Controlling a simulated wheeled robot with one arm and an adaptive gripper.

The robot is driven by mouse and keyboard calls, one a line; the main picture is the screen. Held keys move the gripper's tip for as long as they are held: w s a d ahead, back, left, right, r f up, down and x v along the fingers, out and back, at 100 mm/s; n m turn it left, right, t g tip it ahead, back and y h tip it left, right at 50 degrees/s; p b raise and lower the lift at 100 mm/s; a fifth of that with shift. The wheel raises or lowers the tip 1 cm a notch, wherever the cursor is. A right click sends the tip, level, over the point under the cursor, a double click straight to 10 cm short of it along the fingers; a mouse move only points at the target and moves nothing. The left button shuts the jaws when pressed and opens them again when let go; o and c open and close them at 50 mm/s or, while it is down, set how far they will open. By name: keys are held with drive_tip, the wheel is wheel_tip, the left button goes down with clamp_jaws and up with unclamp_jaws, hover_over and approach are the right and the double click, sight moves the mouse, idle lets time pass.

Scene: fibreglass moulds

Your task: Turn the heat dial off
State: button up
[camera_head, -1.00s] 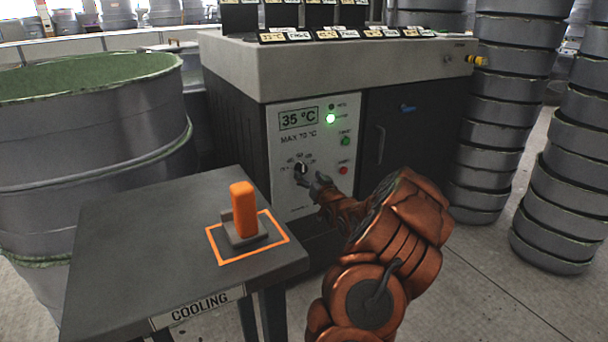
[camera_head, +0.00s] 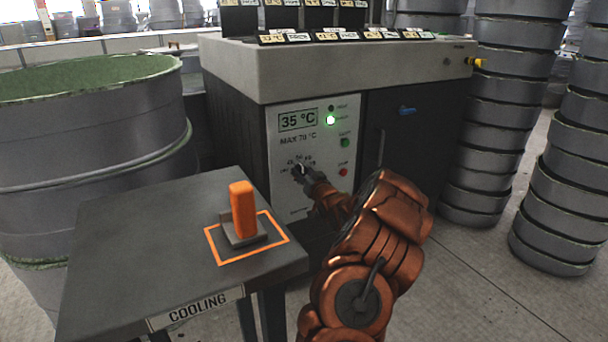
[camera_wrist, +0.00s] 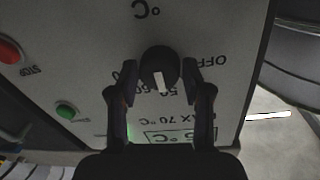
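The heat dial (camera_head: 299,171) is a dark round knob with a white pointer mark, low on the light control panel (camera_head: 290,211). In the wrist view the dial (camera_wrist: 159,68) sits between the two fingertips of my gripper (camera_wrist: 160,75); its white mark points down the picture, towards the printed numbers, and away from the upside-down OFF label (camera_wrist: 208,61) at the right. My gripper (camera_head: 302,172) is open around the dial, with a gap visible on each side. In the head view the fingers partly hide the dial. The display (camera_head: 298,120) reads 35 °C.
A green lamp (camera_head: 330,120) is lit on the panel. A green button (camera_head: 345,142) and a red stop button (camera_head: 343,172) are right of the dial. The cooling table (camera_head: 120,240) with an orange-handled block (camera_head: 243,210) stands in front at left. Stacked grey moulds (camera_head: 500,110) stand right.

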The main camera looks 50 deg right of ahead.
drive_tip(key=c, duration=0.7)
drive_tip(key=shift+f+n, duration=0.1)
drive_tip(key=shift+n, duration=0.2)
drive_tip(key=n+b, duration=0.1)
drive_tip(key=n, duration=0.2)
drive_tip(key=shift+s, duration=0.1)
drive_tip(key=n+b, duration=0.1)
drive_tip(key=n, duration=0.3)
drive_tip(key=shift+d+f+t+b, duration=0.1)
drive_tip(key=shift+t+b, duration=0.2)
drive_tip(key=shift+t, duration=0.1)
drive_tip(key=n+b, duration=0.2)
drive_tip(key=n, duration=0.3)
drive_tip(key=shift+f+b, duration=0.15)
drive_tip(key=shift+b, duration=0.25)
drive_tip(key=shift+n+y+b, duration=0.5)
drive_tip(key=shift+n+b, duration=0.75)
drive_tip(key=shift+n, duration=0.75)
drive_tip(key=shift+r, duration=0.2)
